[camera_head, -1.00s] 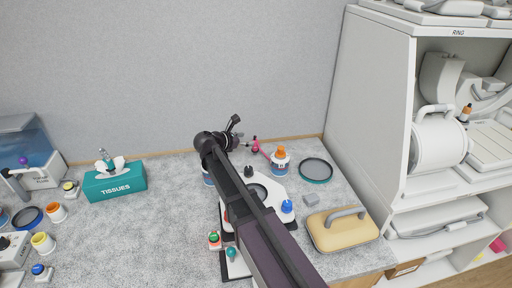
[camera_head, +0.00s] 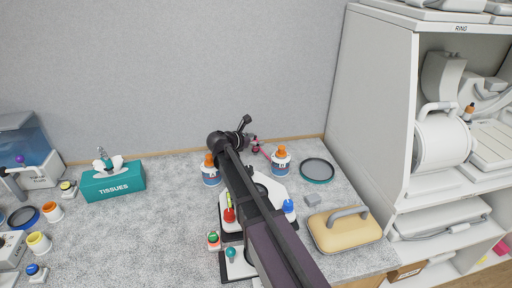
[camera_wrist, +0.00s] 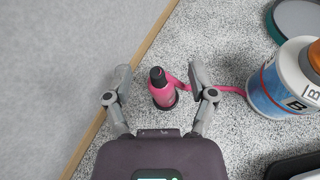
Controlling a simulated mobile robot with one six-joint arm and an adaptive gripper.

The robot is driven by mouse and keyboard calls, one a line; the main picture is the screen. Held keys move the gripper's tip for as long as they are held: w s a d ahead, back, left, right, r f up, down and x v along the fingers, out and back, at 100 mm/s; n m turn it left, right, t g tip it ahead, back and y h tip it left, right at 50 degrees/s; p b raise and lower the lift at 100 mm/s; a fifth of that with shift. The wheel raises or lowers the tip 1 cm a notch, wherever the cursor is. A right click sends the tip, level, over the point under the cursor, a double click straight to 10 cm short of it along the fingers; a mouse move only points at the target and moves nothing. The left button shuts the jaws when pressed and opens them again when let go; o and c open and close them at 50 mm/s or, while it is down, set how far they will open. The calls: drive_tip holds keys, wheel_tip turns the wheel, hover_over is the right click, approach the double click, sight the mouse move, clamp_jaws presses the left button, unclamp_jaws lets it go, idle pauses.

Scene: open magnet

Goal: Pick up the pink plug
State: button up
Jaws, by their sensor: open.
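The pink plug (camera_wrist: 161,90) stands on the speckled counter in the wrist view, with a dark tip on top and a pink strap running right toward a white bottle. My gripper (camera_wrist: 156,88) is open, with one finger on each side of the plug and visible gaps between them; whether the fingers are at its height I cannot tell. In the head view the plug (camera_head: 256,147) is small near the back wall, just right of my gripper (camera_head: 250,138), whose fingers are partly hidden there.
A white bottle with an orange cap and blue label (camera_wrist: 284,82) stands right of the plug. The back wall (camera_wrist: 60,70) is close on the left. A dark round dish (camera_head: 317,170) and a yellow case with a handle (camera_head: 342,231) lie further right.

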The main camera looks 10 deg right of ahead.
clamp_jaws()
drive_tip(key=shift+r, duration=0.2)
idle(0.4)
wheel_tip(320, 180, up, 10)
drive_tip(key=p, duration=1)
drive_tip(key=shift+f, duration=0.2)
idle(0.3)
